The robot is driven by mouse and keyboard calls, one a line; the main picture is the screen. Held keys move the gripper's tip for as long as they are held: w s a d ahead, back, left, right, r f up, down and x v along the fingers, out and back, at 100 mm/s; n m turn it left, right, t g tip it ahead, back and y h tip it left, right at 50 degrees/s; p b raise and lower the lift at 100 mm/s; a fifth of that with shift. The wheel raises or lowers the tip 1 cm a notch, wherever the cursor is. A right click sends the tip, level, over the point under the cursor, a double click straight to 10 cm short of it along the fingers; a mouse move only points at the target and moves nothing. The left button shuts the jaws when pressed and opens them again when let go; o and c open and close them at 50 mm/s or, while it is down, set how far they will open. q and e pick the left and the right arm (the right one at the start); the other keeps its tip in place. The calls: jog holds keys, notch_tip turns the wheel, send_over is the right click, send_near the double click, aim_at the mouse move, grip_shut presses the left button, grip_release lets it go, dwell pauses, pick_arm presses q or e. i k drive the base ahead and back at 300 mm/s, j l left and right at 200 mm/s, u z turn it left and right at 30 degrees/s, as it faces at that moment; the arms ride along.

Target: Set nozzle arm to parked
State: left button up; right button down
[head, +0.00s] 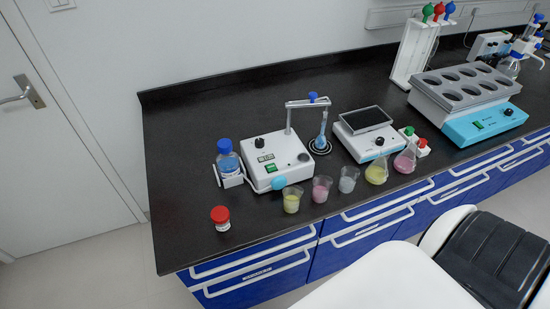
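A white instrument (272,161) with a small display, a green switch and a teal knob stands on the left half of the black bench. From it rises a grey post with a horizontal arm (306,103) at the top, the likely nozzle arm. The arm reaches to the right, with a blue cap (312,97) near its outer end. A narrow flask with blue liquid (321,136) stands under that end on a dark round base. I cannot tell whether the arm touches the flask. Neither of my grippers is in view.
Beakers (321,188) and flasks (377,170) line the front. A red-capped jar (221,218) and a blue-capped bottle (228,158) stand left. A scale-like device (364,130) and a teal multi-well unit (478,123) stand right. The bench's back left is clear.

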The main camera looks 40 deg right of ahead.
aim_at(312, 102)
jog(key=z, duration=1.35)
